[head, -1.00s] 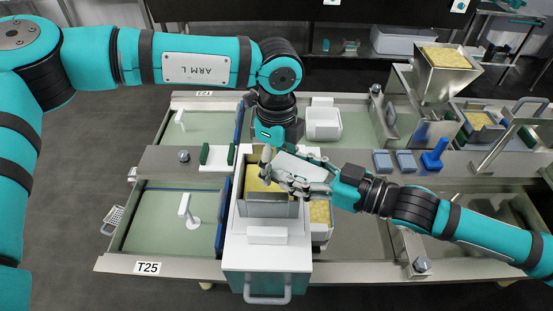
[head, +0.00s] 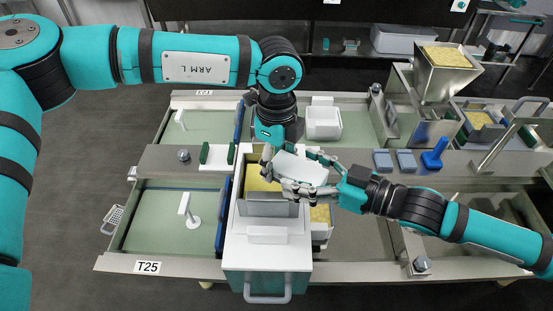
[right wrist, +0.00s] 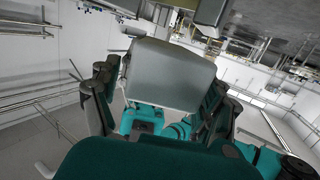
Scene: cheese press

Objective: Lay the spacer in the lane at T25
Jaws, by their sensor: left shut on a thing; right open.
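A white block (head: 302,169), which looks like the spacer, is held in the air above the white cart in the middle. My left gripper (head: 273,158) comes down from above and is shut on the block at its left side; its fingertips are partly hidden. My right gripper (head: 320,178) is open, with its fingers around the block from the right. In the right wrist view the block (right wrist: 168,75) shows between the open fingers (right wrist: 160,100). The T25 lane (head: 155,215) is the green-floored trough at front left, behind the T25 label (head: 147,267).
A white T-shaped piece (head: 190,210) stands in the T25 lane, and a blue-edged plate (head: 223,213) closes its right side. The white cart (head: 268,255) holds a bin of yellow curd (head: 258,180). A white box (head: 323,122) stands behind the grippers.

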